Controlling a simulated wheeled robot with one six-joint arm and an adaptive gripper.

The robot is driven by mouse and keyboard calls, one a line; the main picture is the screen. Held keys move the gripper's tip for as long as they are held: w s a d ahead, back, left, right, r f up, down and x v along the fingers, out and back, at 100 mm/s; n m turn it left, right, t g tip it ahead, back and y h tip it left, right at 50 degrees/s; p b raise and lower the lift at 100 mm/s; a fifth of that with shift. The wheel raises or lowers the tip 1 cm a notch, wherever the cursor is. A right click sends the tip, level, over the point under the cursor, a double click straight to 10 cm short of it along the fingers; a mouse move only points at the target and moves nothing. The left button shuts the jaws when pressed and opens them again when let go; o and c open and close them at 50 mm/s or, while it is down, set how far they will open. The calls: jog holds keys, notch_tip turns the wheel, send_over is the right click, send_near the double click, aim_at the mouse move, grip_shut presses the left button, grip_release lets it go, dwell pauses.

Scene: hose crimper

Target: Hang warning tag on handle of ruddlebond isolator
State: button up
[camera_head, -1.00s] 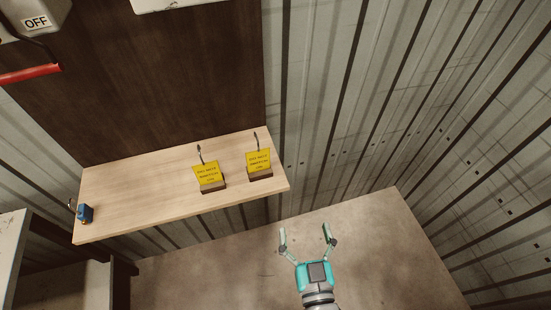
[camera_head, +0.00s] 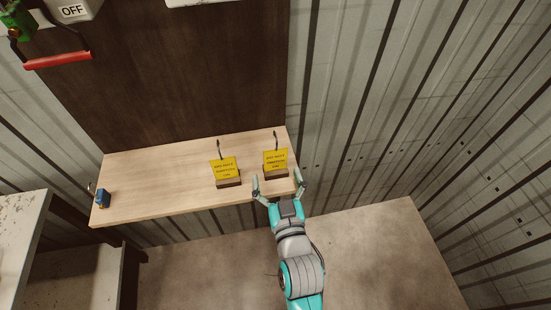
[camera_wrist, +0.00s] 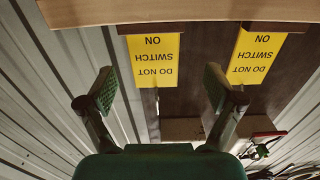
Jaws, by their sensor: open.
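Two yellow warning tags with wire hooks stand in wooden blocks on the shelf: a left tag (camera_head: 224,169) and a right tag (camera_head: 275,162). In the wrist view both read "DO NOT SWITCH ON" upside down, the right tag (camera_wrist: 154,60) centred beyond my fingers and the left tag (camera_wrist: 255,55) to the right. My gripper (camera_head: 278,181) is open and empty at the shelf's front edge, before the right tag; its spread fingers also show in the wrist view (camera_wrist: 160,90). A red handle (camera_head: 58,60) hangs below a grey box marked OFF (camera_head: 75,10). No isolator name is legible.
The pale wooden shelf (camera_head: 150,185) lies before a dark board (camera_head: 170,80). A blue padlock-like item (camera_head: 102,199) sits at its left end. A grey cabinet (camera_head: 22,225) stands lower left. Corrugated wall (camera_head: 400,100) closes the right side. Mid-left shelf is clear.

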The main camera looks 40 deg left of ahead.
aim_at(275, 162)
jog(key=shift+w+d+x, duration=0.15)
jog(key=shift+x, duration=1.15)
jog(key=shift+w+d+x, duration=0.1)
jog(key=shift+w+x, duration=0.05)
jog(key=shift+x, duration=1.1)
jog(key=c, duration=1.1)
